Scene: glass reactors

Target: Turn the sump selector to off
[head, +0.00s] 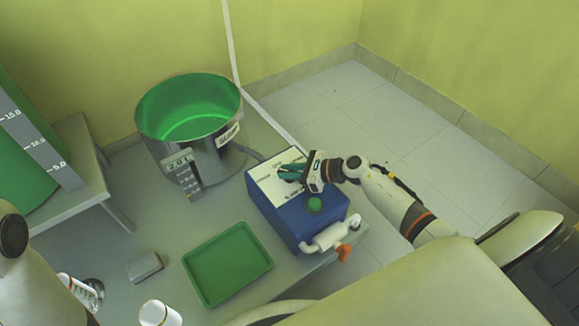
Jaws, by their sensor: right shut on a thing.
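My right gripper (289,173) reaches in from the right over the top panel. It is shut on the selector knob, which is mostly hidden between the fingers, so I cannot read its setting. The panel's lettering is too small to read clearly. A metal sump pot (212,160) with a green inside and a "SUMP" label stands behind the box.
A green tray (228,263) lies in front of the box. A white pipe with an orange valve handle (343,252) sticks out at the box's front. A small grey block (145,267) and a white container (158,314) stand to the left. A large green graduated vessel (25,150) is at far left.

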